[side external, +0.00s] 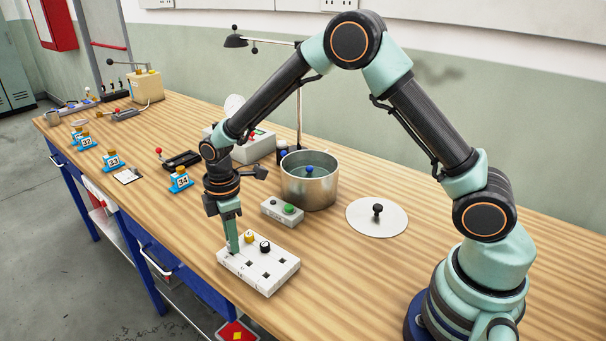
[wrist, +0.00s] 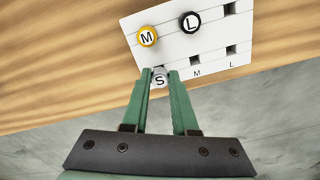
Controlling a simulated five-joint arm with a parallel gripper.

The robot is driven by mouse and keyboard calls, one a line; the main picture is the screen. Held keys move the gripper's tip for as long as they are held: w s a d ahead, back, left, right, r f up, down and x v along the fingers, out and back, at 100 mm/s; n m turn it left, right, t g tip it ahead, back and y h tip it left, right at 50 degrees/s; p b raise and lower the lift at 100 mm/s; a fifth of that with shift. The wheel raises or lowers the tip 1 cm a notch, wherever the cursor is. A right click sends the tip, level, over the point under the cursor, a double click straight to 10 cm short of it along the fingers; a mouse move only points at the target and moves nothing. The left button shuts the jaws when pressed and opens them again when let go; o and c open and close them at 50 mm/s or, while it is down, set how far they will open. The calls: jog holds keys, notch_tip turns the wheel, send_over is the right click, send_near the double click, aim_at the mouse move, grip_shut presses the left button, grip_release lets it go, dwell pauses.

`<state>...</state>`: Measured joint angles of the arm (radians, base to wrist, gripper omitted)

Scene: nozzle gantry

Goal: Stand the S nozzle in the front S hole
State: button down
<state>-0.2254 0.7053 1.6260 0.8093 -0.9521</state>
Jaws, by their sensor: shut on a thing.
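The S nozzle (wrist: 159,79), with a light grey cap marked S, is between the fingers of my gripper (wrist: 159,77) in the wrist view. My gripper (side external: 234,250) is shut on it and points down at the left end of the white block (side external: 284,276), also in the wrist view (wrist: 212,41). The nozzle is at the block's front row, in line with the open holes marked M and L. The front S hole is hidden, and I cannot tell whether the nozzle is in it. In the side view the fingers hide the nozzle.
A yellow M nozzle (wrist: 148,36) and a black L nozzle (wrist: 190,22) stand in the block's back row, close to my fingers. Behind the block are a small button box (side external: 282,211), a metal pot (side external: 308,190) and a white disc (side external: 359,221). The table's front edge is near.

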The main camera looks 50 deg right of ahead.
jog(key=shift+f, duration=0.65)
jog(key=c, duration=0.6)
grip_release()
jog(key=shift+r, duration=3.55)
